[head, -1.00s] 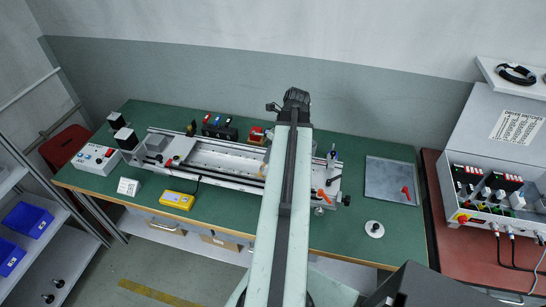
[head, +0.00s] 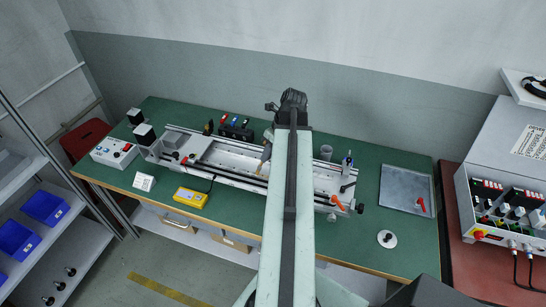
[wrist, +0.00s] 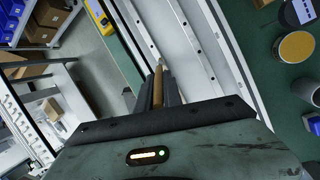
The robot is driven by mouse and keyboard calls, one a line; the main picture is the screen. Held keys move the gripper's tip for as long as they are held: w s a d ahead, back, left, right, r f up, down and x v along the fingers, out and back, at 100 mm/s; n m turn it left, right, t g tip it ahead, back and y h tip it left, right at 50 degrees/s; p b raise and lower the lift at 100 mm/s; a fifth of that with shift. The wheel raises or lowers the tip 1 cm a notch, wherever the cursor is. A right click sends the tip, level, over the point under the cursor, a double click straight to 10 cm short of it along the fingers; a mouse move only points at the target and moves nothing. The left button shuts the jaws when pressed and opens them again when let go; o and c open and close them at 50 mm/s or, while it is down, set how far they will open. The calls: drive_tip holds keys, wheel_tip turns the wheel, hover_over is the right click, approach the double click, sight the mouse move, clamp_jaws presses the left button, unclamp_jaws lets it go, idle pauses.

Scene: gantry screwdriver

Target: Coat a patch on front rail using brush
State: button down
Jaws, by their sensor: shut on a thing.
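My gripper (wrist: 158,88) is shut on the brush (wrist: 157,86), whose tan, wooden-looking body shows between the dark fingers in the wrist view. The brush also shows as a small tan shape (head: 266,153) just left of my arm in the head view. The front rail (head: 228,179) is the pale long bar on the gantry's near side. In the wrist view it runs diagonally (wrist: 144,31) beyond the brush tip. The tip looks over or near this rail; I cannot tell whether it touches. No coated patch can be made out.
A yellow meter (head: 191,197) lies before the gantry. A grey cup (head: 326,152) stands behind it; a round tin with yellow contents (wrist: 297,46) shows in the wrist view. A metal plate (head: 405,189) lies right.

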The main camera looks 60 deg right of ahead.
drive_tip(key=w, duration=0.1)
drive_tip(key=w+a, duration=0.1)
drive_tip(key=w, duration=0.1)
drive_tip(key=shift+w+r, duration=0.1)
drive_tip(key=shift+w, duration=0.1)
idle(0.3)
wheel_tip(320, 180, up, 6)
drive_tip(key=p, duration=0.6)
wheel_tip(320, 180, up, 3)
drive_tip(key=p, duration=0.3)
